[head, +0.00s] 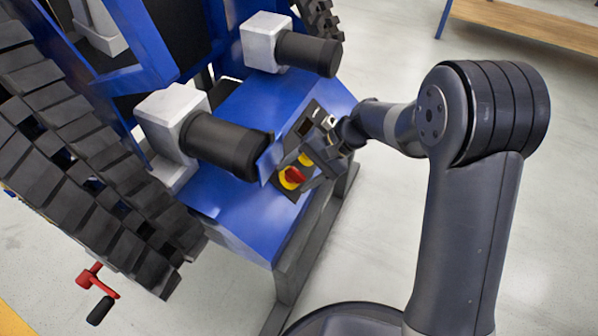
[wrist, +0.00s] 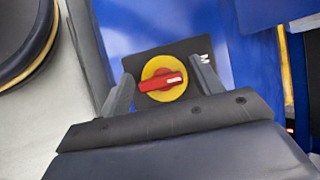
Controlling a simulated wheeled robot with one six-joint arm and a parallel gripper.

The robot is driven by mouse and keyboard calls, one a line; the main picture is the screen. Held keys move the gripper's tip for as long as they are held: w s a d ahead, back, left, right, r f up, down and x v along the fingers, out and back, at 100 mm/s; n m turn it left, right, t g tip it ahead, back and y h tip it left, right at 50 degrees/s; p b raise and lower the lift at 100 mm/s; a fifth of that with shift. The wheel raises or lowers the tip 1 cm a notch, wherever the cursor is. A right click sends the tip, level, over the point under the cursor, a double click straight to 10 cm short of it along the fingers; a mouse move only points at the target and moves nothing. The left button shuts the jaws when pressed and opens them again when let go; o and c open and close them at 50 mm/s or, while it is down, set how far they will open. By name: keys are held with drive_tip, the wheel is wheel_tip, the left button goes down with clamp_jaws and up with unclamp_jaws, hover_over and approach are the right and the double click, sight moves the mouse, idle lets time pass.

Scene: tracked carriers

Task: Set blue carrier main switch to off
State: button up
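The blue carrier (head: 236,222) stands at the left in the head view, with a dark control panel on its near right side. Its main switch (head: 291,177) is a red handle on a yellow disc. In the wrist view the switch (wrist: 161,79) sits between the two fingers of my gripper (wrist: 163,80), its red handle lying nearly across the picture, slightly tilted. The fingers are apart, one on each side of the yellow disc. The right fingertip looks close to the handle's end; contact cannot be told. In the head view my gripper (head: 314,166) is beside the panel and partly covers it.
Two dark motors (head: 228,144) with grey housings sit on the carrier above the panel. Black tracks (head: 75,150) run along its left. A red crank (head: 97,281) sticks out at lower left. The grey floor at right is clear up to a wooden bench (head: 530,22).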

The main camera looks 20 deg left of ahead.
drive_tip(key=shift+r, duration=0.1)
drive_tip(key=p+v, duration=0.3)
drive_tip(key=v, duration=0.7)
drive_tip(key=shift+w+d+r, duration=0.15)
drive_tip(key=shift+d+r, duration=0.05)
drive_tip(key=shift+d, duration=0.05)
drive_tip(key=b+x, duration=0.3)
drive_tip(key=x, duration=0.7)
drive_tip(key=shift+a+f, duration=0.25)
drive_tip(key=shift+f, duration=0.05)
